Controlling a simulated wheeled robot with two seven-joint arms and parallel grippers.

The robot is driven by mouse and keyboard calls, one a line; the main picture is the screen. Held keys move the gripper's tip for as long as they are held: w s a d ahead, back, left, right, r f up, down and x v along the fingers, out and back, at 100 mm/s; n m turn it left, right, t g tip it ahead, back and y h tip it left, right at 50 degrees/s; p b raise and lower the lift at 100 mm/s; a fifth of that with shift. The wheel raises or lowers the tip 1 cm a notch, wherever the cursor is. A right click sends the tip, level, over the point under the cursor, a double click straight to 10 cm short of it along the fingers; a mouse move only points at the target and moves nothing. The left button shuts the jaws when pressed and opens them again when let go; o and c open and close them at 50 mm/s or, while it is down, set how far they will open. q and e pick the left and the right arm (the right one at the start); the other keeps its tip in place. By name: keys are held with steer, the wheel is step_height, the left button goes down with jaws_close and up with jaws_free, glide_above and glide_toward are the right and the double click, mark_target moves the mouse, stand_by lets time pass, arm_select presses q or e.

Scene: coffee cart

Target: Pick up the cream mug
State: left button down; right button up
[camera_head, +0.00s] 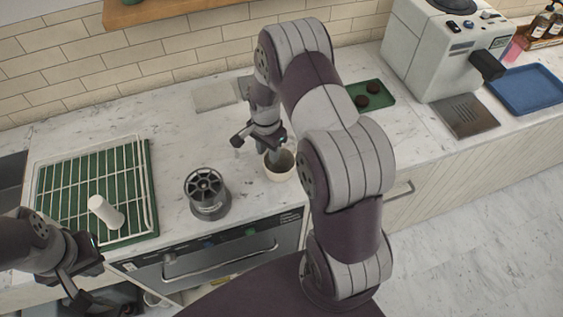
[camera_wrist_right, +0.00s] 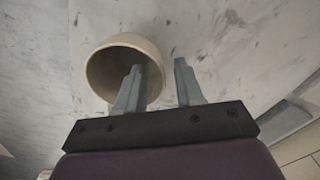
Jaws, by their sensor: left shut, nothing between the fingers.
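The cream mug (camera_head: 279,174) stands upright on the marble counter near its front edge, partly hidden by my right arm. In the right wrist view the mug (camera_wrist_right: 98,71) shows its open mouth. My right gripper (camera_head: 272,148) points down at the mug in the head view. In the right wrist view the right gripper (camera_wrist_right: 160,82) has its fingers apart. One finger overlaps the mug's mouth and the other is outside its rim, with a gap beside the rim. My left gripper (camera_head: 80,292) is shut and empty at the lower left, in front of the counter.
A green mat with a wire rack (camera_head: 75,190) holds a white cylinder (camera_head: 105,212). A dark round canister (camera_head: 207,193) stands left of the mug. A green tray (camera_head: 371,95), a coffee machine (camera_head: 440,50) and a blue tray (camera_head: 527,88) are on the right.

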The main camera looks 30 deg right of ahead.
steer(key=shift+w+d+f, duration=0.1)
steer(key=shift+d+f, duration=0.1)
steer(key=shift+f, duration=0.8)
steer(key=shift+a+r, duration=0.1)
steer(key=shift+a, duration=0.05)
jaws_close()
